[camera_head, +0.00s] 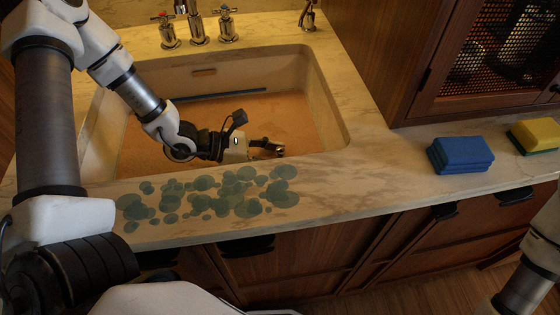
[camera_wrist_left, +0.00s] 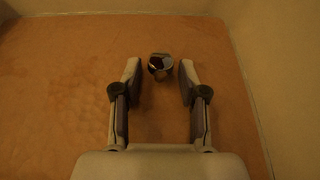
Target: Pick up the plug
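The plug (camera_wrist_left: 159,62) is a small round shiny metal piece. In the left wrist view it shows between my left gripper's two fingertips, with a gap visible on each side. My left gripper (camera_wrist_left: 159,70) is open and points down into the sink. In the head view the left gripper (camera_head: 267,149) is low inside the sink basin, near its front wall. The plug is small there and hard to separate from the fingertips. My right arm shows only at the lower right of the head view; its gripper is out of view.
The sink (camera_head: 325,95) has raised walls around my left gripper. A metal faucet (camera_head: 197,30) stands behind it. Green-grey spots (camera_head: 240,190) cover the counter in front. A blue sponge stack (camera_head: 460,154) and a yellow-green sponge (camera_head: 535,136) lie on the right counter.

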